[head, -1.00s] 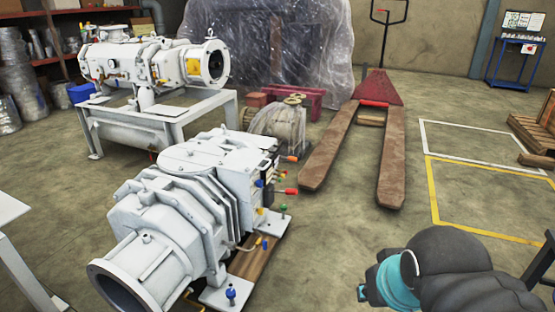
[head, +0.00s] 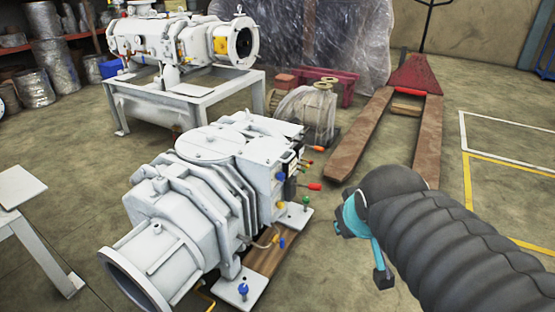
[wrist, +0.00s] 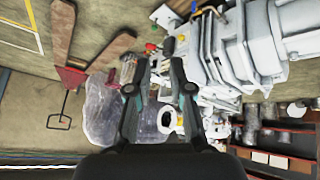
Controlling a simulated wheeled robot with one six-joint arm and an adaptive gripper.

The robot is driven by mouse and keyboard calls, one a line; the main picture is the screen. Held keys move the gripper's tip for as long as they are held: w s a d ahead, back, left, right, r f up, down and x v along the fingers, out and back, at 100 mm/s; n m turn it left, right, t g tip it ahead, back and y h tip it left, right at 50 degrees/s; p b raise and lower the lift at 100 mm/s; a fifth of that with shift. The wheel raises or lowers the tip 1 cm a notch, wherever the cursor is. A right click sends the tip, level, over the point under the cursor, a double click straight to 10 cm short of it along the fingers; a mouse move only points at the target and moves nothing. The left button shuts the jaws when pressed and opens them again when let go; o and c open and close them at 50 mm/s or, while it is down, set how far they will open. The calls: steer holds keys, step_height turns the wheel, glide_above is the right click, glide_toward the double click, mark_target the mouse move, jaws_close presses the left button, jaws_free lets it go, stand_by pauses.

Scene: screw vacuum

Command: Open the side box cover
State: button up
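A white screw vacuum pump (head: 190,205) stands low on the floor left of my arm. On its right end is a white boxy part (head: 263,158) with coloured knobs and a dark fitting on its side; I cannot make out which panel is the side box cover. The pump also shows sideways at the upper right of the wrist view (wrist: 235,45). My gripper (wrist: 160,68) has its two fingers apart with nothing between them. In the head view my arm reaches in from the right, and the gripper is mostly hidden, apart from the pump.
A second white pump (head: 165,38) stands on a metal frame (head: 190,98) behind. A pallet truck (head: 362,140) lies beyond my arm. A small table (head: 20,190) is at the left. The floor between pump and arm is clear.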

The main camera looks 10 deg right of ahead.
mark_target(291, 157)
steer(key=w+d+n+t+b, duration=0.1)
steer(key=w+d+n+t, duration=0.3)
steer(key=w, duration=0.8)
steer(key=w+d+n+t+b, duration=0.1)
steer(key=w+d+n, duration=0.35)
steer(key=w, duration=0.75)
steer(key=w+a+f+n+t+y+b, duration=0.15)
steer(key=w+a+f+n+y, duration=0.25)
steer(key=w+f+n+y, duration=0.75)
steer(key=w+a+f+n, duration=0.1)
steer(key=w+a, duration=0.1)
steer(key=w, duration=0.1)
steer(key=w+a+f+n+h, duration=0.1)
steer(key=w+a, duration=0.1)
steer(key=w, duration=0.2)
steer(key=w+a+f+n+h, duration=0.1)
steer(key=w+a, duration=0.1)
steer(key=w, duration=0.2)
steer(key=shift+w+a+f+n, duration=0.25)
steer(key=shift+a+f+n, duration=0.05)
steer(key=shift+a+f, duration=0.1)
steer(key=shift+c, duration=0.3)
jaws_close()
